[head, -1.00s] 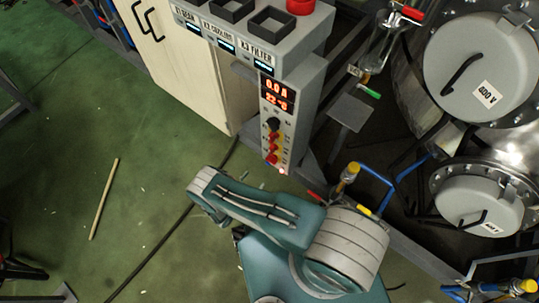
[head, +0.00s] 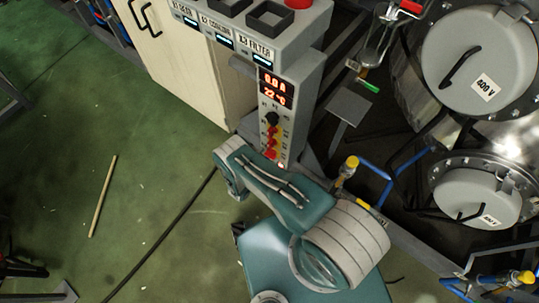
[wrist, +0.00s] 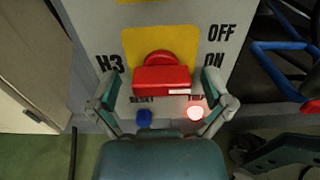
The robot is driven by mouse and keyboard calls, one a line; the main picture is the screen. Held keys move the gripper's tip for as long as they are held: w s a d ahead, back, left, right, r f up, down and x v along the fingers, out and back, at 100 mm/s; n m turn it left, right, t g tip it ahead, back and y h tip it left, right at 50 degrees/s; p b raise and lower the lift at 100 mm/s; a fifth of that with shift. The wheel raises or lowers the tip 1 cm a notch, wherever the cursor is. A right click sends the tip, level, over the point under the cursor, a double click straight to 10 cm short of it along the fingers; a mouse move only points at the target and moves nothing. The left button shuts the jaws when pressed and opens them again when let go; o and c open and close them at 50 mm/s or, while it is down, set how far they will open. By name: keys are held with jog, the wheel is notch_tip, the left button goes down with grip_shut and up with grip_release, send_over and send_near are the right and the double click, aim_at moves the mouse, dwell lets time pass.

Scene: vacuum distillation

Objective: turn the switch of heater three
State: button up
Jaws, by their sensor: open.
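The red switch of heater three (wrist: 162,78) sits on a yellow plate (wrist: 185,40) in the wrist view, beside the label H3. Its handle lies roughly level, with a white mark near its right end. OFF and ON are printed to its right, ON lower and closer to the handle's level. My gripper (wrist: 161,88) is open, one finger on each side of the switch, with gaps showing. Whether it touches the switch cannot be told. In the head view, the control panel (head: 287,140) carries several red knobs; my arm hides the gripper there.
Below the switch are a blue button (wrist: 144,118) labelled RESET and a lit red lamp (wrist: 195,112). A display (head: 275,88) glows above the knobs. Steel vessels and blue pipes stand at right in the head view. Green floor at left is mostly clear, with a stick (head: 102,196).

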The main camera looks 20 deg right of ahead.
jog(key=c, duration=1.1)
jog(key=n, duration=0.4)
jog(key=shift+w+n, duration=0.15)
jog(key=shift+n, duration=0.15)
jog(key=n, duration=0.4)
jog(key=shift+a+n, duration=0.15)
jog(key=shift+n, duration=0.15)
jog(key=n, duration=0.5)
jog(key=shift+w+f, duration=0.1)
jog(key=shift+f+n, duration=0.1)
jog(key=shift+n, duration=1.8)
